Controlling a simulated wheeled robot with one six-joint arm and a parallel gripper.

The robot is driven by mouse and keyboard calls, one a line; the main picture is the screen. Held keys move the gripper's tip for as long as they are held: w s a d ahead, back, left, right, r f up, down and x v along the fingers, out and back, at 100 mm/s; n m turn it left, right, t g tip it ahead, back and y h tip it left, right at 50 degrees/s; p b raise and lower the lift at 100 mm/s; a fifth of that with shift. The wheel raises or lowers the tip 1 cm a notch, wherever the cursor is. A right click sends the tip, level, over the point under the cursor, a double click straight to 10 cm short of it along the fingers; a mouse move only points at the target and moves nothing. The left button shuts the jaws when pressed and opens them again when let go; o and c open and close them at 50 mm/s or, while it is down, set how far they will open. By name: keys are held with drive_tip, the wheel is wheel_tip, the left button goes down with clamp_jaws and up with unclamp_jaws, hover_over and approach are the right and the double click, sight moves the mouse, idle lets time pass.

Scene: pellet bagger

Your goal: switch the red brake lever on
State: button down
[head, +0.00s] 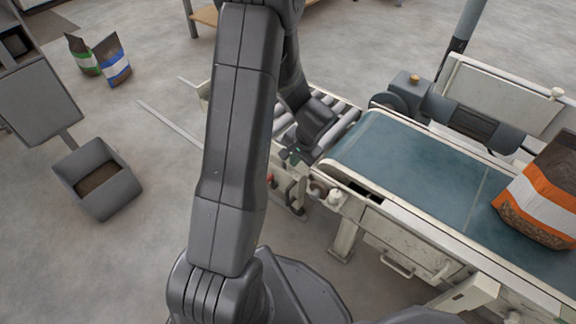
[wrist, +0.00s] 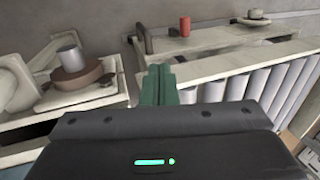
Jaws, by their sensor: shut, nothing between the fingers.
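A small red cylinder (wrist: 184,29), which looks like the brake lever's red grip, stands out from a pale frame in the wrist view, just right of top centre. A small red spot (head: 270,178) shows beside my arm in the head view and may be the same part. How the lever is set cannot be told. My gripper (wrist: 158,70) has its green fingers together and empty, below and a little left of the red cylinder, apart from it in the picture. In the head view my gripper (head: 291,156) is small and partly hidden at the conveyor's end.
A brown disc with a grey knob (wrist: 70,58) sits on the frame to the left. A dark upright piece (wrist: 144,38) stands left of the red cylinder. Rollers (wrist: 290,85) lie to the right. The blue belt (head: 400,160) carries an orange-and-white bag (head: 545,195).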

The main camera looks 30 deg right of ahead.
drive_tip(key=w+a+r+b+x, duration=0.1)
drive_tip(key=w+b+x, duration=0.2)
drive_tip(key=x, duration=1.7)
drive_tip(key=shift+a+b, duration=0.2)
drive_tip(key=shift+b, duration=2.15)
drive_tip(key=shift+w+a+r+p, duration=0.15)
drive_tip(key=shift+r+p, duration=0.15)
drive_tip(key=shift+p, duration=0.55)
